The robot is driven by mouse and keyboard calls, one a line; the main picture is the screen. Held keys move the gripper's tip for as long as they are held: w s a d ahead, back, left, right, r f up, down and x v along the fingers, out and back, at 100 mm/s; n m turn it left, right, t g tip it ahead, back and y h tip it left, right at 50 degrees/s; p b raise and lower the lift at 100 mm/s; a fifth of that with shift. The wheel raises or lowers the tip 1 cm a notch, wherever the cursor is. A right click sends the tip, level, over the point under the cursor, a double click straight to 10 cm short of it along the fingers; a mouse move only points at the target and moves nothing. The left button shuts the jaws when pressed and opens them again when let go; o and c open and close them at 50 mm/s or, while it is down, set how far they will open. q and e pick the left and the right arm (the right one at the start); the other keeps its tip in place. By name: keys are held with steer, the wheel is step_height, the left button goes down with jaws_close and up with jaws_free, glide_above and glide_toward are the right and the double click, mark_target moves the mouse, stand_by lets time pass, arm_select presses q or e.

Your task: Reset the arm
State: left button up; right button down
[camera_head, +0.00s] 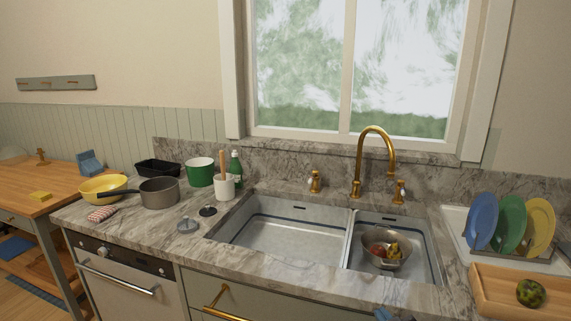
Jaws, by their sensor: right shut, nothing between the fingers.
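Only a small blue and dark piece of my right gripper (385,315) shows, at the bottom edge of the head view, in front of the counter below the right sink basin. It is shut and holds nothing. The rest of that arm is out of the frame. My left gripper is not in view.
A double sink (285,228) is set in the marble counter (285,267), with a metal pot (387,262) holding colourful items in its right basin. A gold faucet (357,190) stands behind. A wooden tray (500,305) and plates (512,222) are at right; a saucepan (160,193) is at left.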

steer(key=s+d+f+m+g+h, duration=0.1)
steer(key=s+d+f+m+g, duration=0.1)
steer(key=s+f, duration=0.6)
steer(key=s+d+f+m+g+h, duration=0.2)
steer(key=s+d+f, duration=0.2)
steer(key=s+f, duration=0.4)
steer(key=s, duration=0.6)
steer(key=shift+s+d, duration=0.25)
steer(key=shift+d, duration=0.05)
